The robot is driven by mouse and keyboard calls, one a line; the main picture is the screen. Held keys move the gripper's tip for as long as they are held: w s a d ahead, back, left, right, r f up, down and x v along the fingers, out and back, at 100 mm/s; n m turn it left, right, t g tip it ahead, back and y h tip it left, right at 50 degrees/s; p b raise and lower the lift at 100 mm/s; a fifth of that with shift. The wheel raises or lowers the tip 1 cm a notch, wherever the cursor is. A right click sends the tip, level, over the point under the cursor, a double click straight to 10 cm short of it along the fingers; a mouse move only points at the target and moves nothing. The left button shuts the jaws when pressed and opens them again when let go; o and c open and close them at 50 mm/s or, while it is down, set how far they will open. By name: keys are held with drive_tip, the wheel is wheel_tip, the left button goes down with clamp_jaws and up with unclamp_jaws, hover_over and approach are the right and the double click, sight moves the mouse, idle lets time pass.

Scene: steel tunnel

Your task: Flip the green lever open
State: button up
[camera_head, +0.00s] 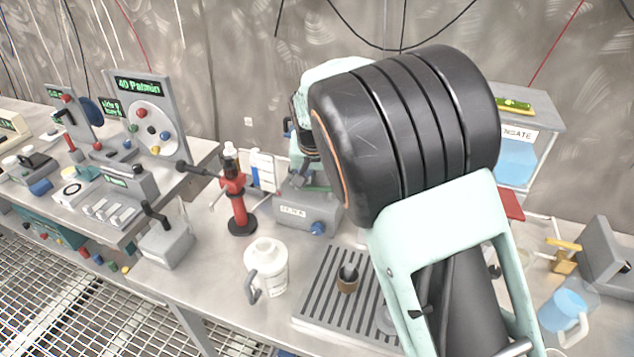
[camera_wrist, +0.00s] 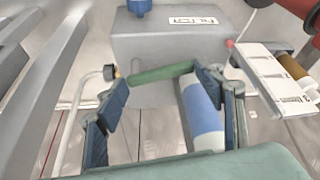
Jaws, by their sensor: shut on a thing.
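The green lever (camera_wrist: 160,73) is a short green bar in the wrist view, lying nearly level with a slight tilt. It sits at a grey box with a white label (camera_wrist: 195,22), which has a blue knob (camera_wrist: 138,6). My gripper (camera_wrist: 160,80) has one finger at each end of the bar, so the lever spans between the fingertips. In the head view the same grey box (camera_head: 290,212) stands on the bench below my gripper. My large black wrist and pale green arm cover much of that area, and the lever's mount is hard to make out.
A red press (camera_head: 236,195) and bottles stand left of the box; a bottle with a blue band (camera_wrist: 203,115) shows close to the right finger. A white jug (camera_head: 268,265) and a slotted tray (camera_head: 325,300) with a small cup (camera_head: 348,279) are in front.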

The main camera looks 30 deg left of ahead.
drive_tip(key=shift+n, duration=0.3)
drive_tip(key=n, duration=0.1)
drive_tip(key=n+y+b, duration=0.1)
drive_tip(key=d+n+b, duration=0.1)
drive_tip(key=shift+s+g, duration=0.25)
drive_tip(key=shift+g, duration=0.05)
drive_tip(key=shift+s+d+n+g+y+b, duration=0.2)
drive_tip(key=shift+n+g+y+b, duration=0.15)
drive_tip(key=shift+n, duration=0.6)
drive_tip(key=shift+s+d+n+g+y+b, duration=0.1)
drive_tip(key=shift+d+n+g+y+b, duration=0.2)
drive_tip(key=shift+n, duration=0.65)
drive_tip(key=shift+a, duration=0.1)
drive_tip(key=o, duration=1.7)
